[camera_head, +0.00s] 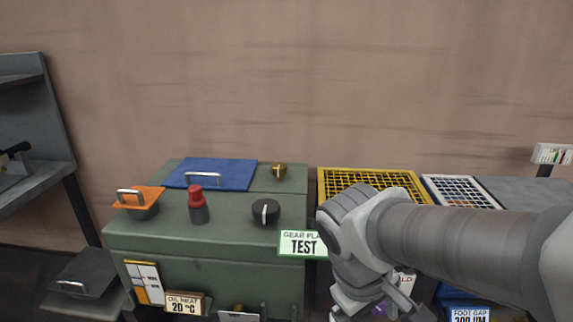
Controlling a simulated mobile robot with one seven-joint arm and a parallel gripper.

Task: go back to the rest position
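My gripper (378,308) hangs at the lower middle right, in front of the crates, pointing down. My grey arm reaches to it from the right edge. The fingertips are cut off or hidden at the bottom edge. A small purple patch shows between the gripper parts, and I cannot tell whether it is held or lies behind.
A green cabinet (215,239) stands left of my gripper. A yellow grid crate (350,177) and a white grid crate (461,190) sit behind my arm.

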